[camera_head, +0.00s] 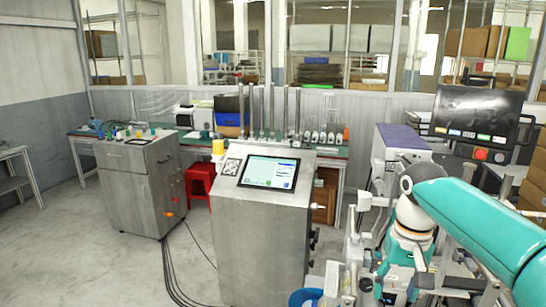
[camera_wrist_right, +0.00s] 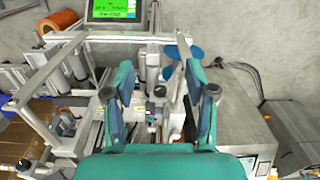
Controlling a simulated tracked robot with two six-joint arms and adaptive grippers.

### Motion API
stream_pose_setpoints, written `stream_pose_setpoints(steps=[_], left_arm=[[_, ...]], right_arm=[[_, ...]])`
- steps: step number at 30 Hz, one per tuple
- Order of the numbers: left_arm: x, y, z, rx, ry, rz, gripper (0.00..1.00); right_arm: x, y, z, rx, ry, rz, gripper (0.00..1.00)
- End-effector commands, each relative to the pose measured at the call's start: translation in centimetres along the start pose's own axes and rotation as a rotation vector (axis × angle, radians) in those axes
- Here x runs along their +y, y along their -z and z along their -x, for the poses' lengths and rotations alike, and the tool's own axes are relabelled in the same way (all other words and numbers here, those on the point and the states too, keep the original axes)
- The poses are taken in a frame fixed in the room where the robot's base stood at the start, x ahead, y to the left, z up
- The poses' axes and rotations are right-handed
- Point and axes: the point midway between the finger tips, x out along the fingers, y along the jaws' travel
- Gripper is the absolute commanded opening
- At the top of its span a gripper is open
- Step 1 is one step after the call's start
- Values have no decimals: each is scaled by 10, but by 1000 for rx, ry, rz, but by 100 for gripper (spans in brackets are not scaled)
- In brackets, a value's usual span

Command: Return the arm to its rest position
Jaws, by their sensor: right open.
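My right arm (camera_head: 480,220) is teal and white and reaches in from the right edge of the head view, bending down beside a metal machine. The right gripper shows in the wrist view (camera_wrist_right: 163,100), with its two teal fingers spread wide apart and nothing gripped between them. Metal rollers and rods of the machine (camera_wrist_right: 95,45) show beyond and between the fingers. In the head view, the fingers are small and hard to pick out against the machine. My left arm and gripper are not in view.
A steel cabinet with a tilted screen (camera_head: 268,173) stands in the middle. A grey cabinet (camera_head: 140,185) is left, with black cables on the floor between. A black monitor (camera_head: 476,112) is above my arm. An orange reel (camera_wrist_right: 68,20) and blue discs (camera_wrist_right: 187,52) show near the machine.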

Motion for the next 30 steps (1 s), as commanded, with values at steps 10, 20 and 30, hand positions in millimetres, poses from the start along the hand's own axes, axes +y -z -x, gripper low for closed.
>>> stream_pose_setpoints(steps=[10, 20, 30], left_arm=[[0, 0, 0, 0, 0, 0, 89], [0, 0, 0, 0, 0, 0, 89], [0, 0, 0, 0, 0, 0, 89]], right_arm=[[-27, 13, -108, -16, 66, 78, 56], [-68, -49, -305, -44, 238, 118, 56], [-74, -194, -418, -25, 332, 11, 56]])
